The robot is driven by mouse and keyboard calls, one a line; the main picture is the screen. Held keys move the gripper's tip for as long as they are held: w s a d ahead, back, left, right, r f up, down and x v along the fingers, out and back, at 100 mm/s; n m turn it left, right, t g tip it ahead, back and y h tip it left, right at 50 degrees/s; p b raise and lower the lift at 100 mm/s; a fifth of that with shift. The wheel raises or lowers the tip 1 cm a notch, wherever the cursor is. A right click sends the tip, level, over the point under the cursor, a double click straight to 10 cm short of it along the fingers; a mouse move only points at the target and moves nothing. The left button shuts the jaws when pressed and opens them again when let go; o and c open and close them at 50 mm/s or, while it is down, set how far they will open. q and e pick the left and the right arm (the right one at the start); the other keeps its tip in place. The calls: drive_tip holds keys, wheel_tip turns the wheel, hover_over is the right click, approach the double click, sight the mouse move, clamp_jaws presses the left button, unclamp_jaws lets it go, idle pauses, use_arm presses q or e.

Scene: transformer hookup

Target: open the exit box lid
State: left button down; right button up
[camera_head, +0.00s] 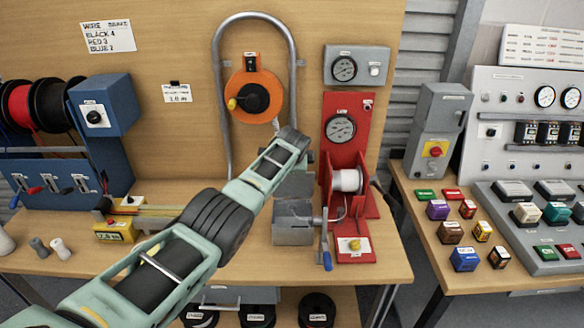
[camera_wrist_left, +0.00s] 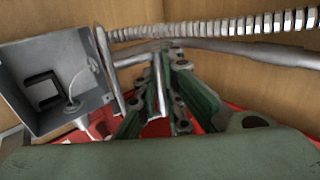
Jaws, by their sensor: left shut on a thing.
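The grey exit box (camera_head: 292,229) stands on the bench left of the red stand. Its grey lid (camera_head: 293,186) is raised above it. In the left wrist view the box (camera_wrist_left: 48,115) is open toward the camera, with a dark square fitting and a pale cable inside. My left gripper (camera_head: 296,144) is above the box, its tips partly hidden in the head view. In the left wrist view its green fingers (camera_wrist_left: 170,55) are shut on a thin grey edge, seemingly the lid. My right gripper is not in view.
The red stand (camera_head: 346,140) with a gauge, white spool and blue-handled crank is close to the right of the box. A bent metal conduit (camera_head: 218,90) and an orange reel (camera_head: 254,112) are on the back board. A yellow block (camera_head: 116,231) is farther left.

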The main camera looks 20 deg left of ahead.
use_arm(q)
drive_tip(key=shift+w+a+r, duration=0.25)
drive_tip(key=shift+w+r, duration=0.2)
drive_tip(key=shift+r, duration=0.25)
drive_tip(key=c, duration=1.9)
unclamp_jaws()
drive_tip(key=shift+f, duration=0.1)
drive_tip(key=shift+o, duration=0.3)
drive_tip(key=shift+f, duration=0.2)
